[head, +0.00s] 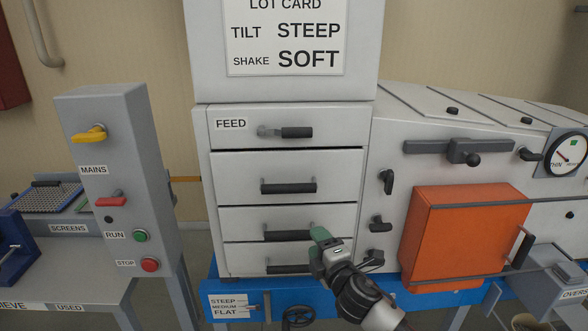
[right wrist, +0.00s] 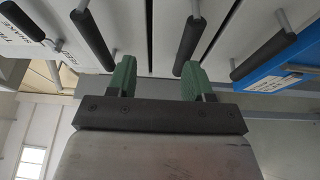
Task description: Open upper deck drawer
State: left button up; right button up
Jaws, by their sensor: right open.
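The pale cabinet has a stack of drawers with black bar handles below the FEED panel (head: 345,118). The upper drawer (head: 230,170) is flush shut, with its handle (head: 288,187) clear; that handle also shows in the right wrist view (right wrist: 90,38). The middle drawer (head: 232,217) and bottom drawer (head: 232,255) are also shut. My right gripper (head: 319,248) is open and empty, at the right ends of the two lower handles. In the right wrist view its green fingers (right wrist: 156,75) point at the drawer fronts, between the upper and middle handles (right wrist: 188,45). My left gripper is out of view.
The FEED lever (head: 285,132) sits above the drawers. A blue frame (head: 270,290) with a tilt label runs below. An orange panel (head: 460,240) with rails and knobs stands to the right. A grey switch post (head: 120,180) stands left, with a gap between.

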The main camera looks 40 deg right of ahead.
jog(key=n+t+p, duration=0.1)
jog(key=n+t, duration=0.1)
send_near(297, 191)
jog(key=p+x, duration=0.3)
jog(key=x, duration=0.7)
jog(key=shift+w+d, duration=0.1)
jog(key=shift+w, duration=0.55)
grip_shut()
